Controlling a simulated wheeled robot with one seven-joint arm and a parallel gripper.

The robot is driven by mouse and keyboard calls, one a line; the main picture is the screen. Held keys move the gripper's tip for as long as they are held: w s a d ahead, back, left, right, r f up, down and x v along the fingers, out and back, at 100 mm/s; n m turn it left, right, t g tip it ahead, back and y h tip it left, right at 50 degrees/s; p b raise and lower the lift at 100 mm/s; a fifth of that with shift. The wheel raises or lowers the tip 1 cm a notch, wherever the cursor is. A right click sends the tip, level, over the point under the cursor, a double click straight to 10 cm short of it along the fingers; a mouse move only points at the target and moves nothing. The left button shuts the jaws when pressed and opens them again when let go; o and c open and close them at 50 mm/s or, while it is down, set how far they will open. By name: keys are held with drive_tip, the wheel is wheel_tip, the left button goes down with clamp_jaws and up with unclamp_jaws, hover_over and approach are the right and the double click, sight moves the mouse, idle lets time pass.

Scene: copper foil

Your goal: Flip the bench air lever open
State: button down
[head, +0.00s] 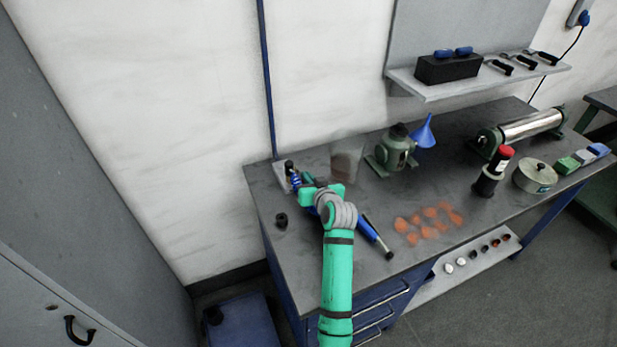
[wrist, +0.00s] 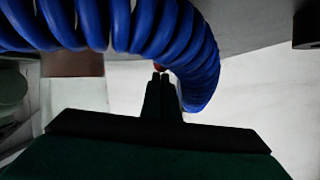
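The air fitting (head: 289,166) stands on a pale plate at the bench's back left corner, with a blue coiled hose (head: 295,181) beside it. My arm's end is close to it and partly covers that area. In the wrist view the hose (wrist: 130,25) arches large across the top. My gripper (wrist: 160,80) points toward it with its two dark fingers together. A small red piece (wrist: 160,67) shows just past the fingertips; it may be part of the lever, and contact cannot be told. The lever's position is not clear in either view.
A blue-handled tool (head: 374,236) lies right of my arm, and a small black part (head: 282,220) lies left. A clear container (head: 347,158), green machine (head: 398,150) and copper pieces (head: 428,222) are farther right. The wall is close behind the bench.

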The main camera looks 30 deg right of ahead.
drive_tip(key=shift+s+d+f, duration=0.1)
drive_tip(key=shift+s+f, duration=0.15)
drive_tip(key=shift+f, duration=0.7)
drive_tip(key=shift+d, duration=0.1)
drive_tip(key=r, duration=0.1)
drive_tip(key=w+r, duration=0.1)
drive_tip(key=r, duration=0.3)
drive_tip(key=shift+w+d, duration=0.25)
drive_tip(key=shift+d, duration=0.1)
drive_tip(key=s, duration=0.2)
drive_tip(key=s+a, duration=0.1)
drive_tip(key=s, duration=0.2)
drive_tip(key=s+a, duration=0.1)
drive_tip(key=s, duration=0.2)
drive_tip(key=shift+s+a+r, duration=0.2)
drive_tip(key=shift+s+r, duration=0.05)
drive_tip(key=shift+r, duration=0.05)
drive_tip(key=shift+s, duration=0.6)
drive_tip(key=shift+d, duration=0.1)
drive_tip(key=shift+w, duration=0.15)
